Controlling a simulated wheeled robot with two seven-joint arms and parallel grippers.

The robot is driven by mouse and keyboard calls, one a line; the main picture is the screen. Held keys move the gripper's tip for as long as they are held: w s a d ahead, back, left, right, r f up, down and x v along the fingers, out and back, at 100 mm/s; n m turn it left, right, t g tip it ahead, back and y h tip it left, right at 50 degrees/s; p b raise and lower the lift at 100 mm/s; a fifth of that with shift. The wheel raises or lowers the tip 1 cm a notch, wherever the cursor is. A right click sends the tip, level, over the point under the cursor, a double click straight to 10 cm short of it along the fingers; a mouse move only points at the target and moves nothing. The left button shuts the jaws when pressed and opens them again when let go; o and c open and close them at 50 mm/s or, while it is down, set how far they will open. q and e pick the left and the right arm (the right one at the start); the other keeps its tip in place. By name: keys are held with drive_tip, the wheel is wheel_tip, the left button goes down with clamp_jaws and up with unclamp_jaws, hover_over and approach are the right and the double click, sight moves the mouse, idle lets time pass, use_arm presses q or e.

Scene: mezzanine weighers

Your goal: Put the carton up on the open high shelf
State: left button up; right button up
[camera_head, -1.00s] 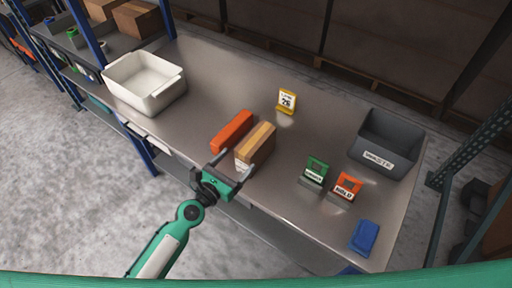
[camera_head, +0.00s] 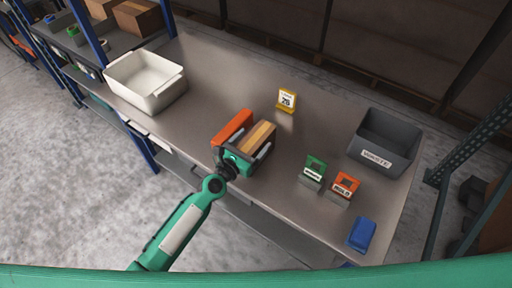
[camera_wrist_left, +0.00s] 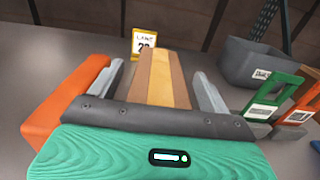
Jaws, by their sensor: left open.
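The carton (camera_head: 260,137) is a brown box with a paler tape strip along its top, standing on the grey metal table. It also shows in the left wrist view (camera_wrist_left: 160,78), between the two fingers. My left gripper (camera_head: 252,147) is open, with one finger on each side of the carton; small gaps show between fingers and carton in the wrist view. An orange box (camera_head: 232,128) stands close to the left, beside the left finger. A shelf rack (camera_head: 95,45) with blue posts stands at the upper left, with brown boxes on it. My right gripper is not in view.
A white bin (camera_head: 146,82) stands at the table's left end. A grey bin (camera_head: 385,140) is at the right. A yellow lane sign (camera_head: 286,100), green (camera_head: 313,171) and orange (camera_head: 344,186) holders and a blue object (camera_head: 362,234) stand on the table.

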use_arm(q)
clamp_jaws()
wheel_tip(320, 180, up, 9)
drive_tip(key=p, duration=0.5)
drive_tip(key=shift+r, duration=0.6)
